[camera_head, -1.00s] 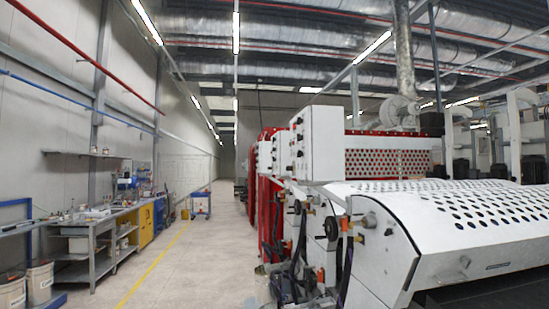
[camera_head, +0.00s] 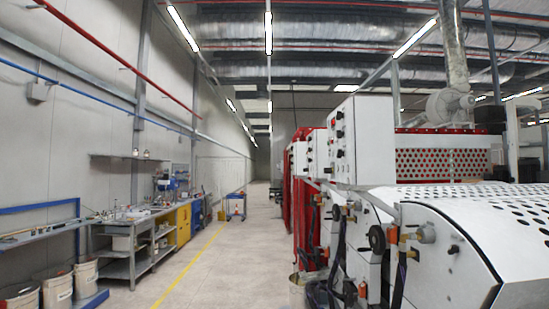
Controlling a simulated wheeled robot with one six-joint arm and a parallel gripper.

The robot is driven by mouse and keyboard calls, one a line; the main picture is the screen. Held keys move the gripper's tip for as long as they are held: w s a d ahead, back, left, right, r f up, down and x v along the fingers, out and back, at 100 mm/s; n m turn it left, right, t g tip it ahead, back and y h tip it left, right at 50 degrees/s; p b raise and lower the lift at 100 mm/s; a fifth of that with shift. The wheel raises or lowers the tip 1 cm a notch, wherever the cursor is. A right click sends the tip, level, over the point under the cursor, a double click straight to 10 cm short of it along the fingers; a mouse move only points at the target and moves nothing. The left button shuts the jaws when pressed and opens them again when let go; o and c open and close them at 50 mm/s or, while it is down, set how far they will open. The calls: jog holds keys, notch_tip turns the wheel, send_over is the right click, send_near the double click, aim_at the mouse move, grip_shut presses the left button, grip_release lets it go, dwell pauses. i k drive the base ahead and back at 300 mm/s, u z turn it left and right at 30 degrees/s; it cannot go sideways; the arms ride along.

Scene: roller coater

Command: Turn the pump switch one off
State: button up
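White control boxes with small dark knobs stand on top of the roller coater on the right. The nearest control box (camera_head: 366,142) has a column of knobs (camera_head: 340,133) on its left face, one of them red. A second box (camera_head: 314,155) stands just behind it. I cannot tell from here which knob is pump switch one, or its setting. My gripper and arm are not in view.
The white machine body (camera_head: 450,262) with valves and hoses (camera_head: 338,255) fills the lower right. A bucket (camera_head: 297,290) stands by it. The aisle (camera_head: 225,265) ahead is clear. A workbench (camera_head: 125,262) and buckets (camera_head: 57,290) line the left wall.

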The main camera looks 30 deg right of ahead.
aim_at(341, 153)
jog(key=u, duration=0.3)
jog(key=i, duration=1.4)
jog(key=z, duration=0.55)
jog(key=i, duration=1.15)
jog(key=z, duration=0.95)
